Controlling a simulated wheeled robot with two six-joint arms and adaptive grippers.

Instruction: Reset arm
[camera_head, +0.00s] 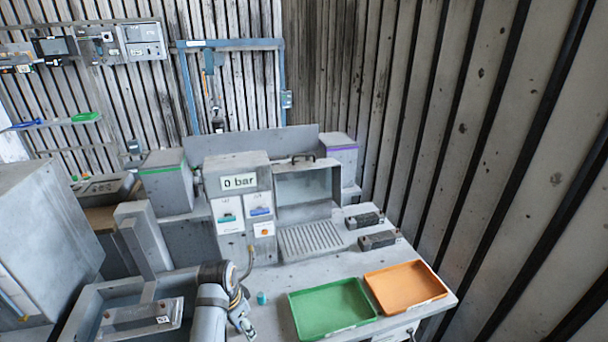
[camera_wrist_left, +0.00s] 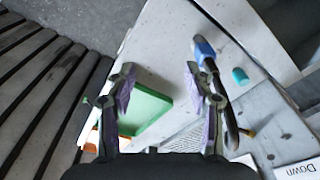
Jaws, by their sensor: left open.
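My left gripper (camera_head: 243,322) hangs over the near part of the workbench, left of the green tray (camera_head: 332,309). In the left wrist view its two fingers (camera_wrist_left: 159,75) are spread apart with nothing between them. A blue and black object (camera_wrist_left: 205,52) shows beside and partly behind the right-hand finger; I cannot tell whether it touches. A small teal cylinder (camera_head: 262,298) stands on the bench just right of the gripper, and it also shows in the left wrist view (camera_wrist_left: 240,76). My right gripper is in neither view.
An orange tray (camera_head: 405,287) lies right of the green one. Two dark blocks (camera_head: 379,239) lie behind it. A grey machine reading "0 bar" (camera_head: 238,183) stands at the back, with a grated chamber (camera_head: 310,240) beside it. A grey bin (camera_head: 141,312) is at the front left.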

